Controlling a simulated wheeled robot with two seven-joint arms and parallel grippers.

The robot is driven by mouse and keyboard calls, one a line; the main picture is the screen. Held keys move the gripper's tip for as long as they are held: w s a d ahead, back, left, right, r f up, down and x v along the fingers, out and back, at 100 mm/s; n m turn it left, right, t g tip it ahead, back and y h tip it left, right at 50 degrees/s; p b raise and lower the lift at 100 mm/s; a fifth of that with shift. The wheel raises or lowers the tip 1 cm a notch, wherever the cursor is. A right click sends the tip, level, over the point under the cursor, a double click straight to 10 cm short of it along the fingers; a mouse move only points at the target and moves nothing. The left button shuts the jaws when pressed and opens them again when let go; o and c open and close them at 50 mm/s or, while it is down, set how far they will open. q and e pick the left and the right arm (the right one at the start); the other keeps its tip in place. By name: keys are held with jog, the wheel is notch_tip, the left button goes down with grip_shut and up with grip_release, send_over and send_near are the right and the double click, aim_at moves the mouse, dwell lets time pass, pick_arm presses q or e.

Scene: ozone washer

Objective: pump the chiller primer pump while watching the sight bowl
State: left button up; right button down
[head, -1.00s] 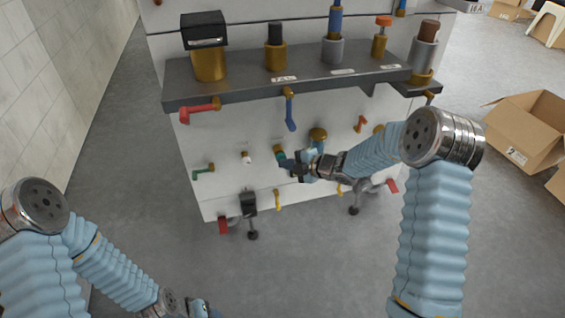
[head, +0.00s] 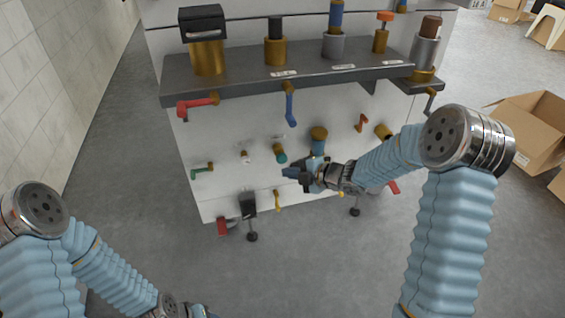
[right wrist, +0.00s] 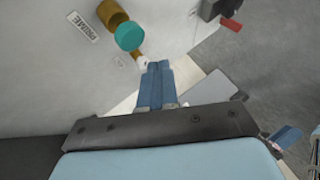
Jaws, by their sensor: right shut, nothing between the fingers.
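The primer pump is a teal round knob on a brass barrel (head: 280,154) on the white front panel. In the right wrist view its teal knob (right wrist: 130,36) stands beside a label reading PRIME. My right gripper (head: 288,173) is just below and right of the knob, apart from it. Its blue fingers (right wrist: 158,70) are shut and empty. A brass-topped fitting (head: 319,134) with a blue lower part, partly behind my right gripper, may be the sight bowl; I cannot be sure. My left gripper (head: 198,310) is mostly cut off at the bottom edge.
A dark shelf (head: 240,81) carries several brass and grey fittings. Red (head: 197,103), blue (head: 290,108) and green (head: 201,171) handles stick out around the panel. A cardboard box (head: 530,130) stands at the right. The floor in front is clear.

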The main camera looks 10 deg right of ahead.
jog(key=s, duration=0.3)
jog(key=shift+b, duration=0.4)
dwell(0.4)
jog(key=s+a+f+m+g+h+p, duration=0.2)
jog(key=s+a+f+m+p, duration=0.15)
jog(key=s+f+m, duration=0.55)
jog(key=s+a+f+m+g+h+p, duration=0.1)
jog(key=s+f+m+g, duration=0.2)
jog(key=s+m, duration=0.4)
jog(key=s+a+f+m+g+h+p, duration=0.1)
jog(key=s+f+m+g+p, duration=0.1)
jog(key=s+f+m, duration=0.4)
jog(key=s+m+g, duration=0.1)
jog(key=s+m, duration=0.1)
jog(key=s, duration=0.2)
jog(key=shift+s+a+m+g+h, duration=0.2)
jog(key=shift+a+m+g+h, duration=0.1)
jog(key=shift+g, duration=0.1)
jog(key=shift+w, duration=0.1)
